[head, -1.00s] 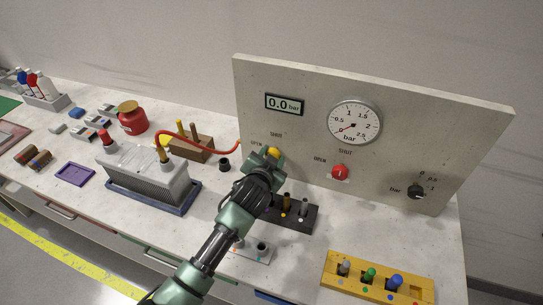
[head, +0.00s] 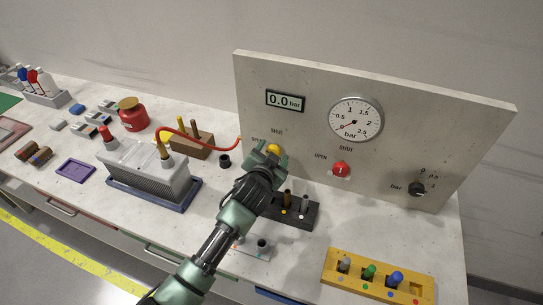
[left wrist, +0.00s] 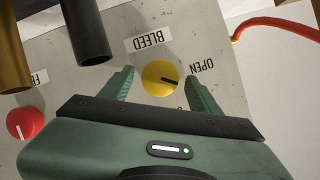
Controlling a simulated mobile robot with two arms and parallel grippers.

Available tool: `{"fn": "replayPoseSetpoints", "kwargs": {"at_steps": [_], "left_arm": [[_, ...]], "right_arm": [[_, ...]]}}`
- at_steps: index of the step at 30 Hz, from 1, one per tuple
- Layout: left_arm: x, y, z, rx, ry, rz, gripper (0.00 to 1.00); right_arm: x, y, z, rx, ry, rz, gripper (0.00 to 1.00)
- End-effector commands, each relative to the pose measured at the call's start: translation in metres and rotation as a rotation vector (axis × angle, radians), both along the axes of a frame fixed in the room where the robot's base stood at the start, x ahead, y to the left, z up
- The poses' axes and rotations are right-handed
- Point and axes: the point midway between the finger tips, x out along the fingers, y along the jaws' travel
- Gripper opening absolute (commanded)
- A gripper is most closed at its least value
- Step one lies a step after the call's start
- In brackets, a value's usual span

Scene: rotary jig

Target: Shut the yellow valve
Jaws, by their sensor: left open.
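The yellow valve (head: 273,149) is a round knob on the upright grey panel, partly hidden by my left gripper (head: 268,161) in the head view. In the left wrist view the yellow valve (left wrist: 159,78) sits between the two open fingers of my left gripper (left wrist: 160,74), with a gap on each side. Its black mark points to the right, roughly toward the OPEN label (left wrist: 202,67). A BLEED label (left wrist: 149,40) is beside it. The SHUT label (head: 277,131) shows above the valve in the head view. My right gripper is not in view.
A red valve (head: 341,169), a gauge (head: 356,120) and a black knob (head: 417,188) are on the same panel. A red hose (head: 205,143) runs to the panel from the left. A dark block with pegs (head: 300,213) stands below my gripper.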

Motion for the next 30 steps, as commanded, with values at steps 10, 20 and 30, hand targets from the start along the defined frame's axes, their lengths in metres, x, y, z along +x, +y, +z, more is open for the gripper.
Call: {"fn": "replayPoseSetpoints", "kwargs": {"at_steps": [10,20,30], "left_arm": [[-0.047,0.008,0.017,-0.001,0.000,-0.001,0.63],[-0.069,0.012,0.027,0.000,0.001,-0.002,0.63],[-0.068,0.012,0.027,0.000,0.001,-0.002,0.61]], "right_arm": [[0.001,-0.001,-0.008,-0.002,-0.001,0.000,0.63],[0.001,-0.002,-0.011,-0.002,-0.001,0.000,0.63],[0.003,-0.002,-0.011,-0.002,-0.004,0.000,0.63]]}}
